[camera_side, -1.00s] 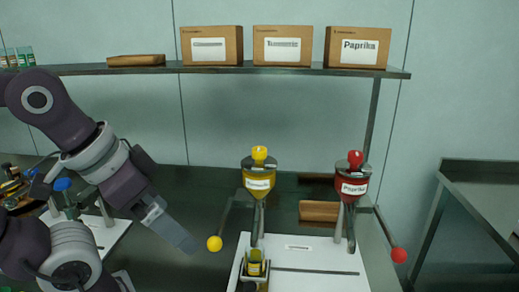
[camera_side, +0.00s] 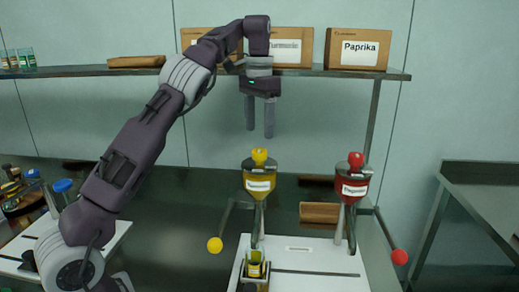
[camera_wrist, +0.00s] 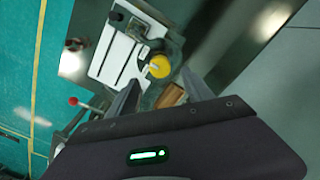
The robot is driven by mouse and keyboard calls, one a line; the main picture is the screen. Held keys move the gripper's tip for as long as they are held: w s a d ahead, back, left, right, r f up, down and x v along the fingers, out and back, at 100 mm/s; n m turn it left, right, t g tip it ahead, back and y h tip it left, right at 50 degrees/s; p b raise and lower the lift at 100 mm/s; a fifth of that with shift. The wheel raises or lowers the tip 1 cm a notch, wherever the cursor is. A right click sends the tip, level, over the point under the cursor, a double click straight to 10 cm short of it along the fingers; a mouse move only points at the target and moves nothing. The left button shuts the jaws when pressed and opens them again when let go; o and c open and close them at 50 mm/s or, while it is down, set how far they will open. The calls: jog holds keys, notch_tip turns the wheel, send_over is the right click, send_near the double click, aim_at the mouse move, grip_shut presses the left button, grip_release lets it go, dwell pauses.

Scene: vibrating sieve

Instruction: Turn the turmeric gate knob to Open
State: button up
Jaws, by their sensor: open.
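The turmeric hopper (camera_side: 258,180) is yellow and stands upright on a stand, with a white label and a yellow knob (camera_side: 259,155) on top. A lever with a yellow ball (camera_side: 215,245) hangs at its lower left. My gripper (camera_side: 260,132) is above the knob, fingers pointing down, apart and empty, with a gap between fingertips and knob. In the wrist view, the yellow hopper top (camera_wrist: 159,66) shows between and beyond the two fingers. I cannot read an Open mark in either view.
The red paprika hopper (camera_side: 351,186) stands to the right, with a red ball lever (camera_side: 399,256). A shelf (camera_side: 140,70) with boxes, including the paprika box (camera_side: 358,48), runs behind my arm. A small jar (camera_side: 254,268) sits below the turmeric hopper on the white board (camera_side: 315,247).

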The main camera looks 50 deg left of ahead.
aim_at(260, 150)
notch_tip(260, 150, down, 7)
jog(key=shift+f, duration=0.1)
grip_shut()
dwell(0.4)
